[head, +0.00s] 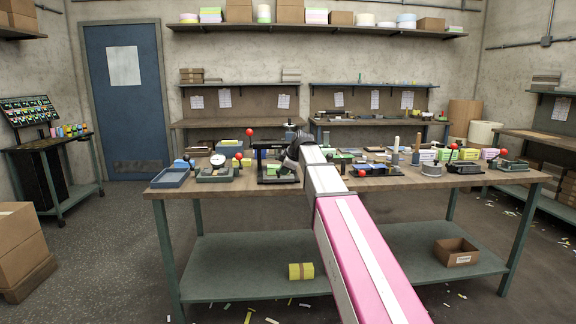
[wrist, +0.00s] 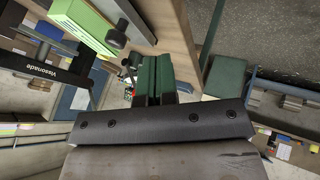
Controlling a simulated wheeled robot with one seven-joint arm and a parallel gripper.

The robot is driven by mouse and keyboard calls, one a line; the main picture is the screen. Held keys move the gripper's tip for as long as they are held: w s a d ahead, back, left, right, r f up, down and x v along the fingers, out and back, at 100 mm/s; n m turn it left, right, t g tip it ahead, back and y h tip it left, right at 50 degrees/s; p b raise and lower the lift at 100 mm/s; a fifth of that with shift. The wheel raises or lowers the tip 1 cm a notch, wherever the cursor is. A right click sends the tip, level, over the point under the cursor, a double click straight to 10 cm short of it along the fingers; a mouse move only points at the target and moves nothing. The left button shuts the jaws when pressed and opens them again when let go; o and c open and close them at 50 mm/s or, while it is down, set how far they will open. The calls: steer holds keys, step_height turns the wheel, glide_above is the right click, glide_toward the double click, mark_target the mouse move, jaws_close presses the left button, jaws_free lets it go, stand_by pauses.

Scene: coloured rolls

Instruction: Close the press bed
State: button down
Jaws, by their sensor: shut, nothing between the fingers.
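The press (head: 262,150), a dark frame with a red-ball lever (head: 250,132), stands on the workbench near the middle in the head view. In the wrist view its black frame (wrist: 45,70), with white lettering, is at the left. A green block (wrist: 82,20) and a black knob (wrist: 116,36) on a short stem are at the upper left; I take these to be at the press bed, but cannot tell how far the bed is out. My gripper (wrist: 153,62) is shut and empty, beside the knob and apart from it. My arm hides part of the press in the head view.
The workbench (head: 215,187) is crowded. A blue tray (head: 170,178) and a dial gauge device (head: 216,170) stand left of the press. Paper stacks and lever tools fill the right.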

mark_target(276, 179)
steer(key=w+f, duration=0.1)
steer(key=w, duration=0.2)
steer(key=w+a+f, duration=0.1)
steer(key=shift+w+a+f, duration=0.1)
steer(key=shift+w+f, duration=0.1)
steer(key=shift+f, duration=0.1)
steer(key=shift+w, duration=0.6)
steer(key=w, duration=1.3)
steer(key=shift+w, duration=0.25)
steer(key=shift+s, duration=0.45)
